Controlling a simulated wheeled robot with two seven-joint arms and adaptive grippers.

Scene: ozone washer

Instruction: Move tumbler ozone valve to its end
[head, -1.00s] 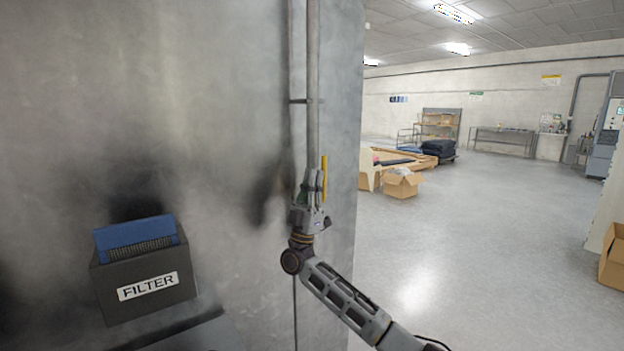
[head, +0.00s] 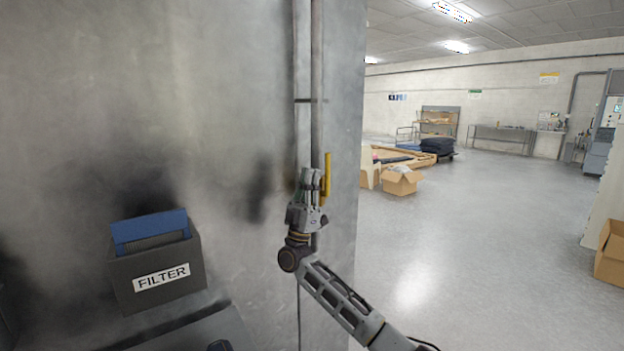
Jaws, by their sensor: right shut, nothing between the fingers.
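The valve's yellow lever (head: 327,178) stands upright at the pipes on the metal wall, near its right edge. My right gripper (head: 311,176) is shut and empty, just left of the lever in the picture, with its fingers pointing up. It overlaps the pipes and hides the valve body. I cannot tell whether the fingers touch the lever.
Two vertical pipes (head: 317,80) run up the metal wall (head: 220,90). A dark box marked FILTER (head: 155,270) with a blue panel is at lower left. Open floor (head: 470,240) lies to the right, with cardboard boxes (head: 400,182) farther back.

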